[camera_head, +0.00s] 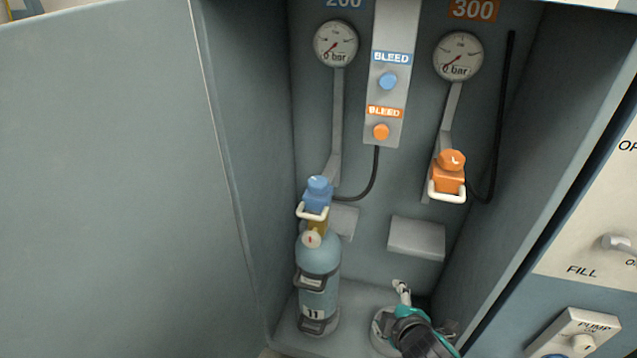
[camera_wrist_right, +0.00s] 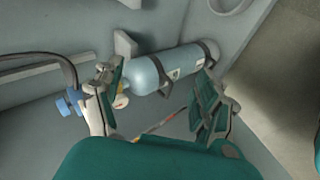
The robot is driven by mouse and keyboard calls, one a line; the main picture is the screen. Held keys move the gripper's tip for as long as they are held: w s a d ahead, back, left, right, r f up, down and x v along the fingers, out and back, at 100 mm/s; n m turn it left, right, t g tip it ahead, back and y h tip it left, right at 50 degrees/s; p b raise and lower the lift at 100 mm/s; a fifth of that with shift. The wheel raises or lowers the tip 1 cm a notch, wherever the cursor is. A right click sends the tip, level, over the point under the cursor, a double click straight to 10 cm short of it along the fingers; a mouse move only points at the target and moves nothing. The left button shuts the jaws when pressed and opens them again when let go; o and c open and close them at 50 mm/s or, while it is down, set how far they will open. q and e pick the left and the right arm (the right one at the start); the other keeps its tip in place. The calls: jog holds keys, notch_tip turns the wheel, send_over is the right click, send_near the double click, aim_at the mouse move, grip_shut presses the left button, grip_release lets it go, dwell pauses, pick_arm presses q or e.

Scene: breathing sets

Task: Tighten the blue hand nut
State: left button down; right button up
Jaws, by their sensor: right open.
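The blue hand nut (camera_head: 319,184) sits on top of a blue connector block (camera_head: 316,201) with a pale handle. The block is at the neck of a light blue cylinder (camera_head: 318,255), which stands upright in the cabinet's left part. My right gripper (camera_head: 412,300) is low in the cabinet, right of the cylinder and below the nut, apart from both. In the right wrist view my right gripper (camera_wrist_right: 158,85) is open, its fingers spread, with the cylinder (camera_wrist_right: 172,68) behind the gap. The blue connector (camera_wrist_right: 70,103) shows there beyond the left finger, partly hidden. My left gripper is not in view.
An orange connector (camera_head: 449,178) hangs at the right. Gauges (camera_head: 336,43), a bleed panel (camera_head: 393,105) and a grey ledge (camera_head: 417,238) are on the back wall. Cabinet walls bound both sides. A black hose (camera_head: 370,183) curves right of the blue connector.

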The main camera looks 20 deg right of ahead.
jog(key=w+d+r+n+t, duration=0.2)
jog(key=w+r+n+t, duration=0.25)
jog(key=w+n, duration=0.3)
jog(key=n+t+y, duration=0.4)
jog(key=n+y, duration=0.3)
jog(key=n, duration=1.3)
send_near(324, 189)
jog(key=shift+g, duration=0.25)
jog(key=x, duration=1.1)
jog(key=shift+w+r, duration=0.15)
jog(key=shift+r, duration=0.1)
jog(key=shift+w, duration=0.3)
jog(key=shift+w+a, duration=0.15)
jog(key=shift+w, duration=0.15)
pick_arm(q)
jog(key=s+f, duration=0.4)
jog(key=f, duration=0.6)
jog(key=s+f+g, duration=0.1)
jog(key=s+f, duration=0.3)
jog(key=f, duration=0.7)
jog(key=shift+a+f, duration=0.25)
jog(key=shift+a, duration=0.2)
pick_arm(e)
jog(key=shift+c, duration=0.4)
